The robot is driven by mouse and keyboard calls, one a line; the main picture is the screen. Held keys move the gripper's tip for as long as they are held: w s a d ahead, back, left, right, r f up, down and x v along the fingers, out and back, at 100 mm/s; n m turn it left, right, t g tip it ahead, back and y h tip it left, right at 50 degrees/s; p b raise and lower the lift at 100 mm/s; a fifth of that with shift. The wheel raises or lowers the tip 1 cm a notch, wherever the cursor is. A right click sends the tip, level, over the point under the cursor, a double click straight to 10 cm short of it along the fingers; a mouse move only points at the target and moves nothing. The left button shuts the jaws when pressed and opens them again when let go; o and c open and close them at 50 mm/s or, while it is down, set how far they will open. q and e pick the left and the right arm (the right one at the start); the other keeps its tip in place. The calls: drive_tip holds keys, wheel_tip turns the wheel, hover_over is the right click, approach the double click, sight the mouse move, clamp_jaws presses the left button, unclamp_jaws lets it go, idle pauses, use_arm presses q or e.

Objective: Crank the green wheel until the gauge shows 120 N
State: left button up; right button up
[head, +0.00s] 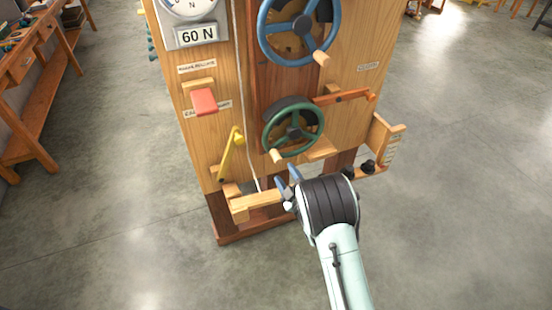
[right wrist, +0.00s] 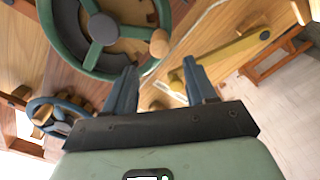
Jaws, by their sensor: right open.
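The green wheel (head: 293,127) is on the front of the wooden machine, below the blue wheel. Its light wooden crank knob (head: 277,156) is at the wheel's lower left. In the right wrist view the green wheel (right wrist: 103,30) fills the upper left, and its knob (right wrist: 159,43) lies just beyond the fingertips. The gauge (head: 193,10) is partly cut off at the top; its display (head: 196,34) reads 60 N. My right gripper (head: 288,174) is open and empty, just below the knob and apart from it. My left gripper is out of view.
The blue wheel (head: 300,28) is above the green one. A red paddle (head: 204,101), a yellow lever (head: 229,152) and an orange lever (head: 345,97) stick out nearby. A wooden bench (head: 35,80) stands at the left. The floor around the machine is clear.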

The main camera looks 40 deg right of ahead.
sight(278, 162)
drive_tip(key=x, duration=0.9)
clamp_jaws()
